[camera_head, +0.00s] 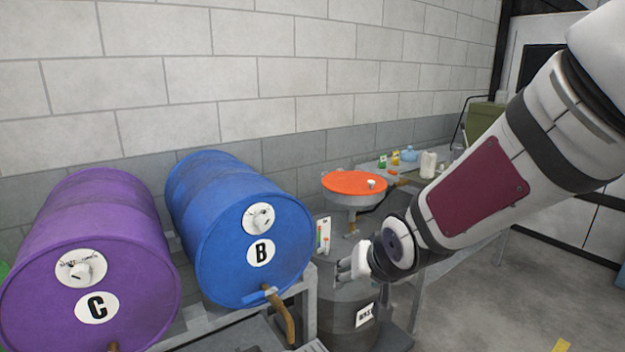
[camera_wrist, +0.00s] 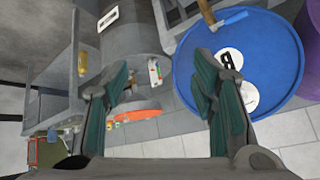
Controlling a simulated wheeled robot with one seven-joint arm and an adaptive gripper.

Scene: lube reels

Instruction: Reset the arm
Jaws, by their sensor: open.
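My gripper (camera_wrist: 165,100) is open and empty in the wrist view, its two dark green fingers spread apart. In the head view my arm reaches in from the upper right, and its end is in front of a grey drum with a white label (camera_head: 365,315). The blue drum B (camera_head: 235,225) lies on a rack to the left of my gripper. It also shows in the wrist view (camera_wrist: 270,45), at the right. My gripper appears to touch nothing.
A purple drum C (camera_head: 85,255) lies at the far left. An orange round top (camera_head: 354,183) stands behind my gripper. A bench (camera_head: 400,178) with small bottles (camera_head: 408,154) runs along the brick wall. Open floor (camera_head: 480,310) is at the right.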

